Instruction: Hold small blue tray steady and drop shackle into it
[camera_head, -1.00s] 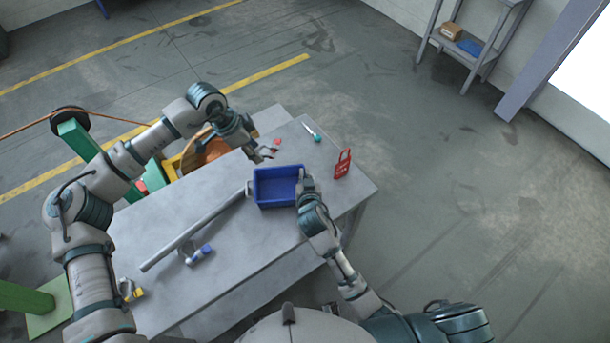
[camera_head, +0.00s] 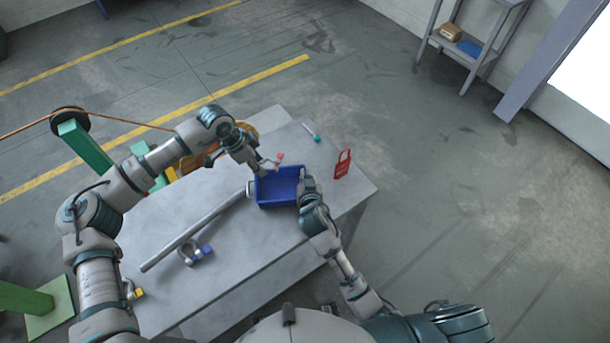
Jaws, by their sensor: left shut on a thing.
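The small blue tray (camera_head: 279,203) sits upright on the grey table, and its visible inside looks empty. My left gripper (camera_head: 270,166) is at the tray's far left corner, above the rim. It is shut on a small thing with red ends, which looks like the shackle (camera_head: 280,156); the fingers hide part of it. My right gripper (camera_head: 308,186) is at the tray's right wall, apparently touching it. Its fingers are too small and covered to tell whether they are shut on the wall.
A grey bar (camera_head: 195,230) lies to the left, with a grey and blue fitting (camera_head: 196,252) in front. The table's right end is mostly clear.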

